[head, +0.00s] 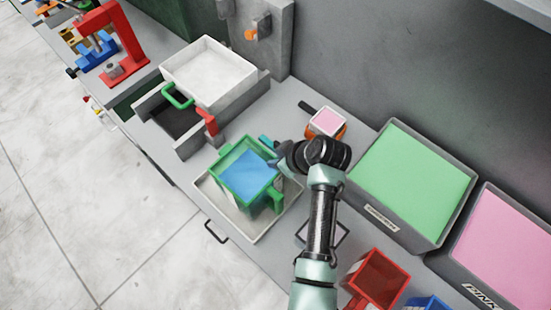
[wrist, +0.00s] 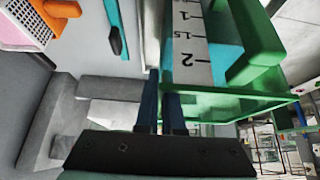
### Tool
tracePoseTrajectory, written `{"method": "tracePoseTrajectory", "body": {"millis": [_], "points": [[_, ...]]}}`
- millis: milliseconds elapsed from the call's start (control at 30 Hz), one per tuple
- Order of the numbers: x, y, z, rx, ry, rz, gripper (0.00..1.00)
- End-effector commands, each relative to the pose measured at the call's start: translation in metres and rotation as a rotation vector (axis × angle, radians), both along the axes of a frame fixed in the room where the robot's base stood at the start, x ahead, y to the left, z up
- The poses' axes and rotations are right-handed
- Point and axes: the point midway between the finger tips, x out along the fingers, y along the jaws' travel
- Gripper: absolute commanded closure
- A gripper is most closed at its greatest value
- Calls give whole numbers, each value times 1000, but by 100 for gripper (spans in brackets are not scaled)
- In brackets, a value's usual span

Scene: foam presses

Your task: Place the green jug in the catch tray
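The green jug (head: 274,196), filled with something blue, stands upright over the shallow white catch tray (head: 250,238) in the head view. The tray's rim shows around it; whether its base touches the tray floor I cannot tell. My gripper (head: 270,147) is at the jug's back right side. In the wrist view the two dark blue fingers (wrist: 160,100) are close together at the jug's green rim (wrist: 235,104) and appear shut on its wall. The jug's white measuring scale and green handle (wrist: 255,40) also show there. The exact contact is partly hidden.
A white bin (head: 210,72) sits on a grey press left of the tray, with a red lever (head: 207,122). An orange cup (head: 328,122) with pink contents stands behind my arm. Green (head: 410,185) and pink (head: 510,245) foam bins and a red container (head: 376,278) lie right.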

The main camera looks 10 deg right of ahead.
Motion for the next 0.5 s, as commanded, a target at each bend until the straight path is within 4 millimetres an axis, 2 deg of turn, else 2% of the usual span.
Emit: {"method": "tracePoseTrajectory", "body": {"millis": [33, 100, 200, 500], "points": [[0, 0, -3, 1, -1, 0, 100], [0, 0, -2, 0, 0, 0, 84], [0, 0, -2, 0, 0, 0, 66], [0, 0, -1, 0, 0, 0, 65]]}}
